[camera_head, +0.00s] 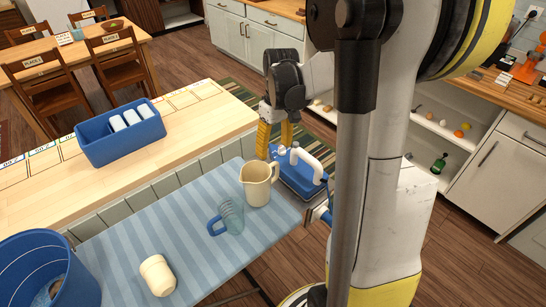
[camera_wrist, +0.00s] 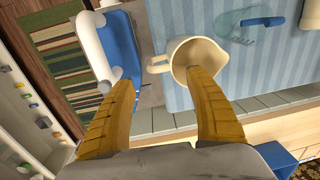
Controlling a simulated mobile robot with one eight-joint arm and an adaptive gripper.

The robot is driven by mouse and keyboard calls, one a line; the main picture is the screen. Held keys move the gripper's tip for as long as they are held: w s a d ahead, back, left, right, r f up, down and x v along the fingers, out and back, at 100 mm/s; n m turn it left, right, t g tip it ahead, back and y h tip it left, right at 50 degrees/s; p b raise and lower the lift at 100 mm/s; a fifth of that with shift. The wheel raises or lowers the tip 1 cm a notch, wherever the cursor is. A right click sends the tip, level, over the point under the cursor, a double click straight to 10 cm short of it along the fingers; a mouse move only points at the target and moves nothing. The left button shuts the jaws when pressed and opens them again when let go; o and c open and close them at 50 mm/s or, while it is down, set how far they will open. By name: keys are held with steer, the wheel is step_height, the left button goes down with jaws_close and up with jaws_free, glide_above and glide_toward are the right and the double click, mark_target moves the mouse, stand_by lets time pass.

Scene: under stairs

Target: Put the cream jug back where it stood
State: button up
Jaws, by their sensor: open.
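The cream jug (camera_head: 257,184) stands upright on the blue striped board (camera_head: 185,220), near its right end. My gripper (camera_head: 275,138) is just behind the jug in the head view, with its yellow fingers pointing down. In the wrist view the fingers (camera_wrist: 160,78) are spread apart. The jug (camera_wrist: 180,58) shows there with its handle between the fingertips, and the right fingertip overlaps its open mouth. I cannot tell whether a finger touches the jug. Nothing is held.
A cream cup (camera_head: 157,275) and a blue basket (camera_head: 50,270) are farther left. A blue tray (camera_head: 120,130) sits on the wooden counter (camera_head: 185,125).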

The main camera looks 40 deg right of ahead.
steer(key=s+a+r+t+h, duration=0.1)
steer(key=s+a+r+t, duration=0.3)
steer(key=a+r, duration=0.65)
steer(key=s+a+t, duration=0.3)
steer(key=s+a, duration=0.4)
steer(key=a, duration=0.2)
steer(key=shift+a+p, duration=0.15)
steer(key=shift+p, duration=0.2)
step_height(320, 180, down, 6)
steer(key=b, duration=0.6)
